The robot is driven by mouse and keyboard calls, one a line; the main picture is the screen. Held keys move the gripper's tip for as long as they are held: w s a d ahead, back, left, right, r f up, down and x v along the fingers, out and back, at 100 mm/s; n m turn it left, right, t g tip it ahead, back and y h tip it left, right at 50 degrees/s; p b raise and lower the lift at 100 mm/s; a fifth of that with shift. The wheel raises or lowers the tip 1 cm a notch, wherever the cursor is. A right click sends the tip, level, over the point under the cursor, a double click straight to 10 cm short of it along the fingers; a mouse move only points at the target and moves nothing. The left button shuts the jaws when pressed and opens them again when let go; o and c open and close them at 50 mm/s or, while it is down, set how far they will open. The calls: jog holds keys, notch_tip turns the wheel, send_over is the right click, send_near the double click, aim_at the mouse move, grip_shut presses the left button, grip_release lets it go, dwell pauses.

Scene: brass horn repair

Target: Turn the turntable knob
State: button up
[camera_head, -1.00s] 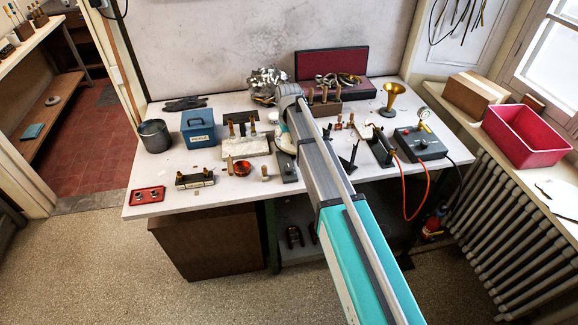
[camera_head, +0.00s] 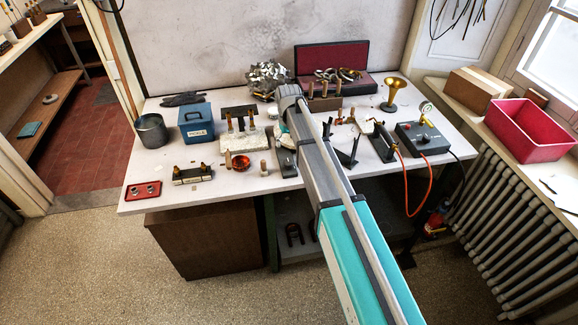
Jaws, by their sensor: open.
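My arm reaches from the lower right up over the middle of the bench (camera_head: 225,187). Its forearm hides what lies directly behind it. My gripper cannot be made out; the end of the arm is over the middle of the bench, beyond the forearm. A dark grey base (camera_head: 286,166) with a pale part at its back stands just left of the forearm, partly covered. I cannot tell whether it is the turntable. A black control box (camera_head: 432,146) with a small knob on its face and a gauge stands at the right. No knob is clearly recognisable as the turntable's.
A brass horn bell (camera_head: 391,91) stands at the back right. A blue box (camera_head: 196,128), a grey pot (camera_head: 151,134) and a red tray (camera_head: 142,191) are at the left. An orange hose (camera_head: 429,190) hangs over the front edge. A pink bin (camera_head: 526,131) sits on the sill.

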aim_at(288, 161)
jog(key=shift+f+b, duration=4.9)
jog(key=shift+f, duration=0.25)
